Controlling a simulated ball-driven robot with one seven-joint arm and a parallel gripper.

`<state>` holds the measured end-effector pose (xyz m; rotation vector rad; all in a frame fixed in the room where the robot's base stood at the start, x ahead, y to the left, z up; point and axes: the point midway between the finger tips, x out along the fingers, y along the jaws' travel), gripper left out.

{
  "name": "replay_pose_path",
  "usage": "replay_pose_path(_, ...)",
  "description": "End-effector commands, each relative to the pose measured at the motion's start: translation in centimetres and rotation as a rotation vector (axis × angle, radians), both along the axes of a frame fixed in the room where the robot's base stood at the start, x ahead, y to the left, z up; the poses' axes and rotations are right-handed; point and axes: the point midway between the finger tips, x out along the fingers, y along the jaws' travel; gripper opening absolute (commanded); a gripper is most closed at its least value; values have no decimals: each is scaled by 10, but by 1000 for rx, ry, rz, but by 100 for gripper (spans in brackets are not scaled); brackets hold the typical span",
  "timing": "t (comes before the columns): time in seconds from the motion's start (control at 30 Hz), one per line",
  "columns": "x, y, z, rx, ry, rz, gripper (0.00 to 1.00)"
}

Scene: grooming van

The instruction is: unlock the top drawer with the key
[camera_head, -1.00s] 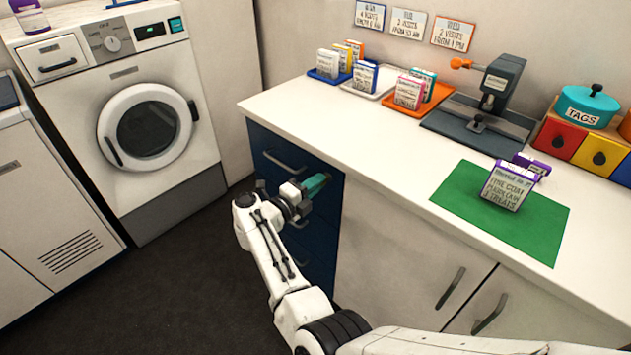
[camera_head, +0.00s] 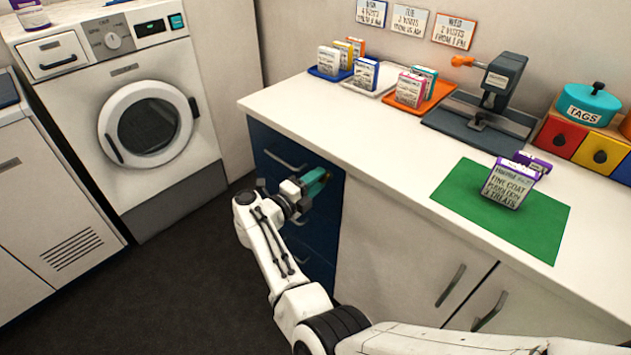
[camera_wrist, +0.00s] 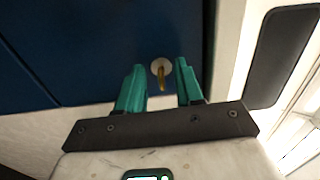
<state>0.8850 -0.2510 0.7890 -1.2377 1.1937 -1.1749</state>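The blue drawer unit (camera_head: 270,141) stands under the left end of the counter, with the top drawer's handle (camera_head: 286,160) to the left of my gripper (camera_head: 318,183). In the wrist view, a pale round lock (camera_wrist: 157,65) sits on the blue drawer front. A brass key (camera_wrist: 162,82) shows at the lock and points toward the camera; how deep it sits I cannot tell. The teal fingers of my gripper (camera_wrist: 160,82) stand apart on either side of the key, with a visible gap on each side. In the head view my gripper hides the lock and key.
The counter (camera_head: 385,143) above holds small boxes on trays, a grey press (camera_head: 497,85), a green mat (camera_head: 460,200) and a teal tags pot (camera_head: 588,103). White cupboard doors (camera_head: 400,245) are to the right. A washer (camera_head: 150,120) stands left. The dark floor (camera_head: 180,290) is clear.

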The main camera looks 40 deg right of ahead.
Motion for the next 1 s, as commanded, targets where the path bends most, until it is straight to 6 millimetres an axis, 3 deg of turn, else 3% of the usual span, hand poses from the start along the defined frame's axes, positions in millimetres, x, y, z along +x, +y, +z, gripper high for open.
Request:
replay_pose_path(0.27, 0, 12, 0, 0, -1, 1, 36)
replay_pose_path(0.7, -2, 90, -1, 0, 0, 2, 36)
replay_pose_path(1.0, -4, 108, 0, 0, 0, -1, 36)
